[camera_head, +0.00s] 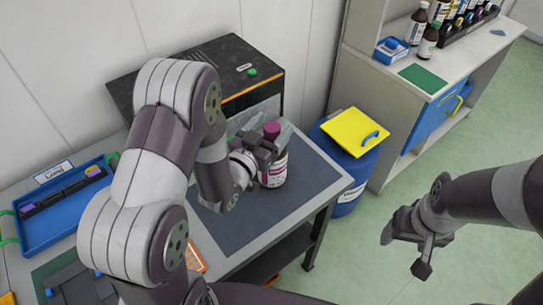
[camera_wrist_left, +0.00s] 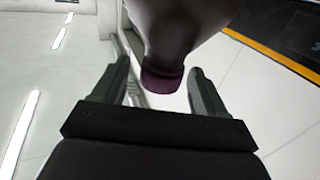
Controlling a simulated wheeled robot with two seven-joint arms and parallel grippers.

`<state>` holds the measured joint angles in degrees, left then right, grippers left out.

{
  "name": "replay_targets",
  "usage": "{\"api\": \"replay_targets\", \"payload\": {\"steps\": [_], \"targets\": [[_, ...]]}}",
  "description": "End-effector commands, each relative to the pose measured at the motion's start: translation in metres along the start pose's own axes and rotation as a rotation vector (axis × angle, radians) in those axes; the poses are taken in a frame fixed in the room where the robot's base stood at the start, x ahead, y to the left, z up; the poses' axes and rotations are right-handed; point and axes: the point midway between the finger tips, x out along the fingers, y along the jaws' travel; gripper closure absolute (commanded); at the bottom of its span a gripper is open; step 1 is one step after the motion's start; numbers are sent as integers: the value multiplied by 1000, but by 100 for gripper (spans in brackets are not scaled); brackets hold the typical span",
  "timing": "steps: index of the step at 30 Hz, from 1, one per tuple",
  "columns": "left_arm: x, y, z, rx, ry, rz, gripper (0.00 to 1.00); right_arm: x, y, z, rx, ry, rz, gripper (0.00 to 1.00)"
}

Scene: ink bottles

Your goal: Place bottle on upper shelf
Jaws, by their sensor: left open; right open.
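A dark brown bottle (camera_head: 273,172) with a purple cap (camera_head: 271,130) and a pale label stands upright on the dark mat of the table. My left gripper (camera_head: 268,138) is open at the bottle's upper part. In the left wrist view the purple cap (camera_wrist_left: 162,80) shows between the two spread fingers of the left gripper (camera_wrist_left: 160,85), with a gap visible on either side. My right gripper (camera_head: 407,252) is open and empty above the floor at the right. A shelf unit (camera_head: 470,68) at the upper right carries several bottles on its top surface.
A black box with an orange edge (camera_head: 240,62) stands behind the bottle. A blue tray (camera_head: 45,235) lies at the left. Green floor is clear at the right.

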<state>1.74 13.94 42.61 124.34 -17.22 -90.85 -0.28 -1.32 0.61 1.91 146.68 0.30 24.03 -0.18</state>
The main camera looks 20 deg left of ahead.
Motion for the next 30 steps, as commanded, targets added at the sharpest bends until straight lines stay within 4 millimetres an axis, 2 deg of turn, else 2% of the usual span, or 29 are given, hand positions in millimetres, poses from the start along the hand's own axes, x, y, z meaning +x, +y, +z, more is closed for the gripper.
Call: {"api": "replay_targets", "payload": {"steps": [4,11,15,18,30], "targets": [[20,0,-2,0,0,1,27,-7,0,-1,0,0,0,28],[22,0,0,0,0,0,27,-6,0,-1,0,0,0,28],[22,0,0,0,0,0,73,-6,0,-1,0,0,0,28],[22,0,0,0,0,0,100,-6,0,-1,0,0,0,28],[22,0,-2,1,2,0,100,-6,0,-1,0,0,0,28]]}}
